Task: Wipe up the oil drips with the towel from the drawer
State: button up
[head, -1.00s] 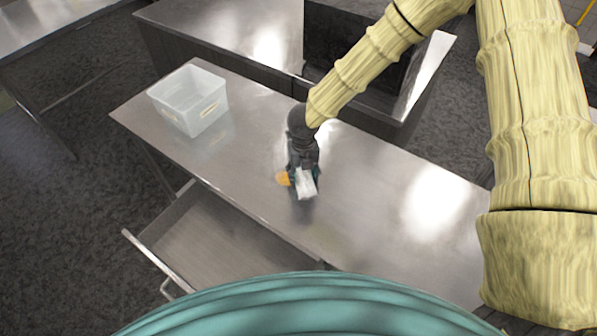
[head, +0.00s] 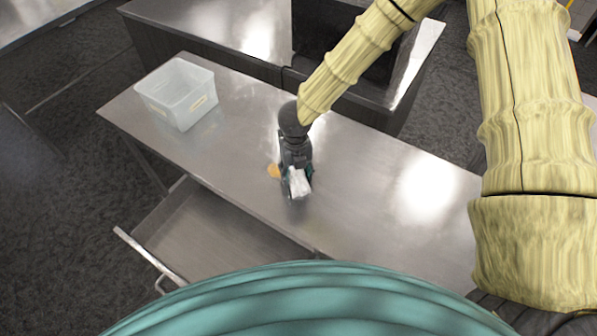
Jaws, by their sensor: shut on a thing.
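My gripper (head: 296,167) is shut on a white towel (head: 299,184), low over the middle of the steel table (head: 370,205). I cannot tell whether the towel touches the tabletop. An orange-yellow oil drip (head: 273,171) shows on the table just left of the gripper and towel. Any oil under the towel or gripper is hidden. The drawer (head: 215,225) in the table's front stands open and looks empty in the part I see.
A clear plastic bin (head: 178,93) stands at the table's left end. A second steel counter (head: 215,25) stands behind the table. The tabletop right of my gripper is clear. The open drawer juts out from the table's front left.

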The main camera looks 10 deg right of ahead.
aim_at(268, 163)
jog(key=shift+w+a+p, duration=1.1)
jog(key=shift+w+a, duration=2.65)
jog(key=shift+s+d, duration=1.3)
jog(key=shift+s+d+f, duration=0.15)
jog(key=shift+s+d, duration=1.15)
jog(key=shift+s, duration=0.05)
jog(key=shift+s+d+f, duration=0.15)
jog(key=shift+s+d, duration=1.15)
jog(key=shift+s, duration=0.05)
